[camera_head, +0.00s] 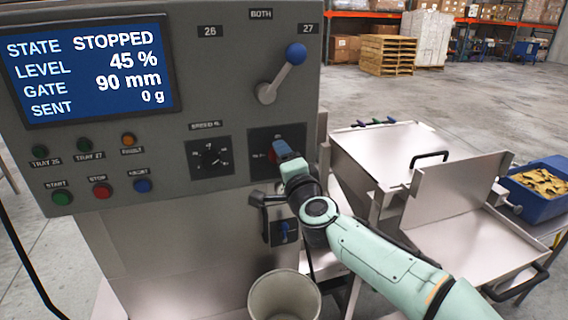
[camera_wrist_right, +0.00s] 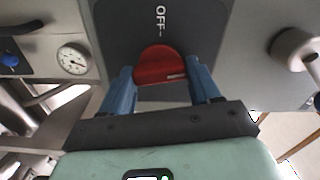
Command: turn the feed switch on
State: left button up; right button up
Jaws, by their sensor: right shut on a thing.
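The feed switch is a red rotary knob (camera_wrist_right: 160,66) on a dark square plate of the grey control panel, below the lever. In the wrist view an OFF label (camera_wrist_right: 160,18) stands above the knob, and a pale mark shows on the knob's lower right. My right gripper (camera_head: 282,153) reaches the plate from the right, and its blue fingers are shut on the knob, one on each side. In the head view the gripper hides most of the knob and its labels. The screen (camera_head: 90,70) reads STOPPED, level 45 %, gate 90 mm, sent 0 g. My left gripper is out of view.
The speed dial (camera_head: 210,155) is just left of the switch plate. A blue-knobbed lever (camera_head: 281,72) is above it. START, STOP and RESET buttons sit lower left. A bucket (camera_head: 284,298) is below; steel trays and a blue crate (camera_head: 545,205) are right.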

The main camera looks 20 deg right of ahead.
jog(key=shift+m, duration=1.1)
jog(key=o, duration=1.1)
jog(key=shift+c, duration=0.2)
jog(key=shift+s+b, duration=0.15)
jog(key=shift+b, duration=0.15)
jog(key=s+b, duration=0.1)
jog(key=s, duration=1.2)
jog(key=shift+d, duration=0.2)
